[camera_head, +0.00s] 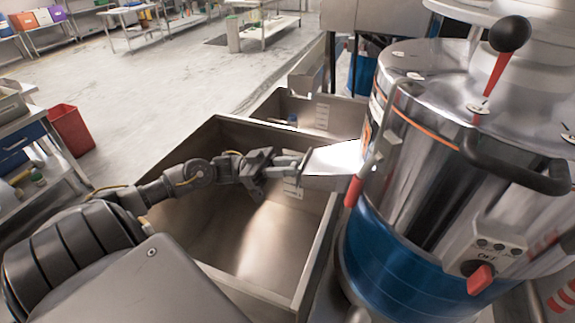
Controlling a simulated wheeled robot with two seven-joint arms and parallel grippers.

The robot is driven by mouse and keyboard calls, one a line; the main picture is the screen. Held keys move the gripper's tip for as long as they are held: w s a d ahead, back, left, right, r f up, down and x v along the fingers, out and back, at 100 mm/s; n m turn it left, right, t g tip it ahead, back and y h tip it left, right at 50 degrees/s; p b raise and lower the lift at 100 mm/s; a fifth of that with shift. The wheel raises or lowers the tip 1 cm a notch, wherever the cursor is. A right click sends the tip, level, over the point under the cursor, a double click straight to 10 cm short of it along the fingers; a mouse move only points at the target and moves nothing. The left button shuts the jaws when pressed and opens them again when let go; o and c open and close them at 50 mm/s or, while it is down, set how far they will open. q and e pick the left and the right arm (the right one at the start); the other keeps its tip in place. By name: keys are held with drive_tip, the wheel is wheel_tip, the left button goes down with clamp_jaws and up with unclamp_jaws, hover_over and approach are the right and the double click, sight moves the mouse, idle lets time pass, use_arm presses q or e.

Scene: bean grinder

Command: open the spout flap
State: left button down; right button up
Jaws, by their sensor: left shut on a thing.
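The bean grinder (415,190) stands at the right, with a polished steel body and a blue lower band. Its metal spout (335,163) sticks out to the left over the steel bin. My left gripper (296,163) reaches in from the left and is at the outer end of the spout, shut on the spout flap there. The flap itself is small and mostly hidden by the fingers, so I cannot tell how far it stands open. My right gripper is not in view.
A deep steel bin (190,250) lies below my left arm, and a second bin (320,112) stands behind it. The grinder has a red lever with a black knob (510,34) and a red switch (480,279). A red crate (70,128) stands at the left. The floor beyond is open.

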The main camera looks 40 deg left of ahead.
sight(304, 161)
use_arm(q)
drive_tip(key=r+g+y+p, duration=0.1)
drive_tip(key=y+p, duration=0.2)
drive_tip(key=p, duration=0.1)
drive_tip(key=a+r+g+y+p, duration=0.1)
drive_tip(key=r+y+p, duration=0.1)
drive_tip(key=y+p, duration=0.1)
drive_tip(key=r+g+y+p, duration=0.1)
drive_tip(key=r+y+p, duration=0.1)
drive_tip(key=p, duration=0.3)
drive_tip(key=shift+s+a+r+y, duration=0.15)
drive_tip(key=shift+y, duration=0.35)
drive_tip(key=d+r+g+y+p, duration=0.1)
drive_tip(key=y+p, duration=0.2)
drive_tip(key=p, duration=0.1)
drive_tip(key=d+r+g+y+p, duration=0.1)
drive_tip(key=y+p, duration=0.2)
drive_tip(key=y, duration=0.1)
drive_tip(key=w+d+r+g+y+p, duration=0.1)
drive_tip(key=y+p, duration=0.3)
drive_tip(key=shift+r+g+p, duration=0.35)
drive_tip(key=shift+g, duration=0.05)
drive_tip(key=shift+d+g+y, duration=0.3)
drive_tip(key=shift+d+y, duration=0.05)
drive_tip(key=shift+y, duration=0.45)
